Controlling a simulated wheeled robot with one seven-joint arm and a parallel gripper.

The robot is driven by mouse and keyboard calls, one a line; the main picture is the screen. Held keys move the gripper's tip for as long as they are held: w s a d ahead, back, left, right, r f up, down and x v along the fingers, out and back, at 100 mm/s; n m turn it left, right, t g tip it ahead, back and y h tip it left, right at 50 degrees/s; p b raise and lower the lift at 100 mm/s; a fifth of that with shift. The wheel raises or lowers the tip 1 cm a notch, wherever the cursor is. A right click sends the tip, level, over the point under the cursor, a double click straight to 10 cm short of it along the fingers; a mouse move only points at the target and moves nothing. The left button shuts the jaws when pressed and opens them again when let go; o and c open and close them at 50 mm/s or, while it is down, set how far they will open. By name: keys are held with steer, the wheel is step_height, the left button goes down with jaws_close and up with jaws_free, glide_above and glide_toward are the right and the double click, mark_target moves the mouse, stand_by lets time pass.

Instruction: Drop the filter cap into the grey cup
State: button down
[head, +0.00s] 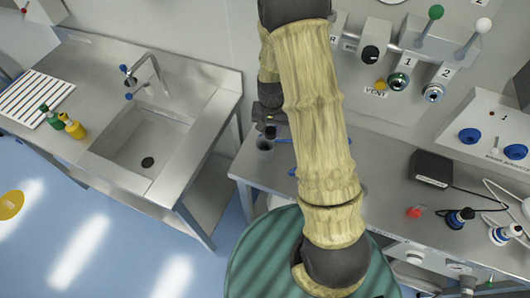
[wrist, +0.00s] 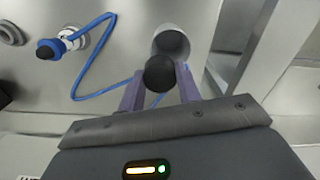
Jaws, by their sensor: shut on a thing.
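The filter cap, a round black piece (wrist: 159,73), is held between the two purple fingers of my gripper (wrist: 160,88) in the wrist view. The grey cup (wrist: 172,42) stands just beyond the cap there, its open mouth partly covered by the cap. In the head view the grey cup (head: 264,152) stands on the left end of the steel bench. My gripper (head: 268,122) is above it, with the dark cap (head: 270,132) close over its rim. The exact gap between cap and cup cannot be told.
A blue cable (wrist: 82,72) lies on the bench beside the cup, leading to a blue and black connector (wrist: 50,47). A sink counter (head: 110,100) stands to the left, across a gap. A dark box (head: 431,168) and a red item (head: 414,212) lie farther right on the bench.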

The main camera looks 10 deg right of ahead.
steer(key=shift+f, duration=0.15)
steer(key=c, duration=0.9)
jaws_free()
step_height(320, 180, up, 18)
steer(key=b, duration=0.3)
steer(key=shift+f+b, duration=0.25)
steer(key=shift+b, duration=0.1)
steer(key=s+f+n+t, duration=0.1)
steer(key=s+f+n, duration=0.1)
steer(key=s, duration=0.5)
steer(key=s+f+n+t, duration=0.1)
steer(key=s+f+n, duration=0.1)
steer(key=s, duration=0.5)
steer(key=shift+s+f+t+b, duration=0.3)
steer(key=shift+f+b, duration=0.15)
steer(key=shift+f, duration=0.35)
